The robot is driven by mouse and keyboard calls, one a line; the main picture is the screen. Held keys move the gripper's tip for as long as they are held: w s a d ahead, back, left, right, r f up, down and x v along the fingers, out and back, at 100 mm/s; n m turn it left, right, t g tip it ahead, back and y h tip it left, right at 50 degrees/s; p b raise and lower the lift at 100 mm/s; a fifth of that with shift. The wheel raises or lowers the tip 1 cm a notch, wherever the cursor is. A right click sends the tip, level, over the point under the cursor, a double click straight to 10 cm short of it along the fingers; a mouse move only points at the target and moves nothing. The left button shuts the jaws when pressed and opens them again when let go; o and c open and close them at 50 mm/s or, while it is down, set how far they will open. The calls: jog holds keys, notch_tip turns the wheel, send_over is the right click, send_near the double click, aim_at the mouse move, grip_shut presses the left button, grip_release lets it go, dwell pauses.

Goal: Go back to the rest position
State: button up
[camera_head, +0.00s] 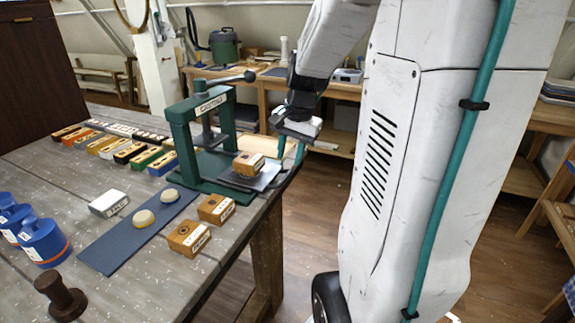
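My gripper (290,151) hangs from my arm, pointing down, to the right of the green press (219,130). Its two teal fingers are apart, with nothing visible between them. It is above and to the right of a wooden block (249,164) with a light label, which sits on the dark plate (262,179) at the front right of the press. The fingers appear clear of the block, near the right edge of the workbench (125,292).
Two wooden blocks (215,208) (188,238), a blue mat (107,247) with two round pale pieces, and a white block (109,203) lie nearer. Blue weights (43,241) stand left. A row of coloured boxes (131,152) lies behind. Wooden floor (310,215) is open right of the bench.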

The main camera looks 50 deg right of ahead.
jog(key=shift+s+r, duration=0.2)
jog(key=shift+r, duration=0.8)
